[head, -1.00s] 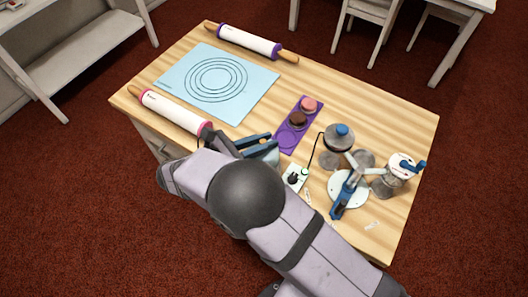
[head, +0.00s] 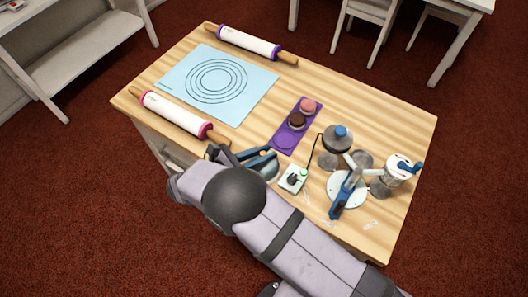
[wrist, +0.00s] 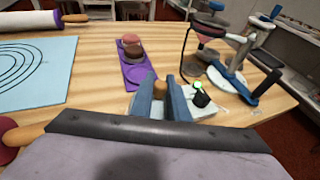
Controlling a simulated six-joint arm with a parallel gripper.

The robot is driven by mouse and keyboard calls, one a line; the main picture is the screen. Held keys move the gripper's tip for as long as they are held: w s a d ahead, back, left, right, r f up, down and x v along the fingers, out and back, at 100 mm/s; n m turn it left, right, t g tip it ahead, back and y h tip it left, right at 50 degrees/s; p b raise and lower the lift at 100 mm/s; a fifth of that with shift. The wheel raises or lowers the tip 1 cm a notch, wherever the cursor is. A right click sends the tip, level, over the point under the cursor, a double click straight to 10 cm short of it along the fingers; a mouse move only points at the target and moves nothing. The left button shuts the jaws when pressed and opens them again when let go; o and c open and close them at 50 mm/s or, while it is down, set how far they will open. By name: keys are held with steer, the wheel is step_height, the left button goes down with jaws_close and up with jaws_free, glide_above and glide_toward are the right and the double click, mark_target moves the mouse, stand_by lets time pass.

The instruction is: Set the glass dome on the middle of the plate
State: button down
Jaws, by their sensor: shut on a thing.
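My gripper (head: 262,159) is over the front edge of the table. In the wrist view its two blue fingers (wrist: 160,97) are shut on a small wooden knob, which appears to top the clear glass dome (wrist: 159,87). The dome's see-through body is hard to make out; a pale grey-blue part of it (head: 268,171) shows below the fingers in the head view. I cannot tell whether its rim touches the table. A round white plate (head: 335,184) lies to the right, under a blue-handled device, partly covered by it.
A white box with a black knob (head: 293,178) stands close right of my gripper. A purple mat (head: 285,139) with two round cakes lies behind it. Metal stands and a blue-cranked device (head: 402,168) crowd the right. A rolling pin (head: 175,113) and blue mat (head: 186,84) lie left.

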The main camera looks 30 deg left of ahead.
steer(key=shift+f, duration=0.15)
steer(key=c, duration=1.7)
jaws_free()
steer(key=shift+b+v, duration=2.25)
steer(key=shift+v, duration=3.85)
steer(key=shift+w, duration=0.1)
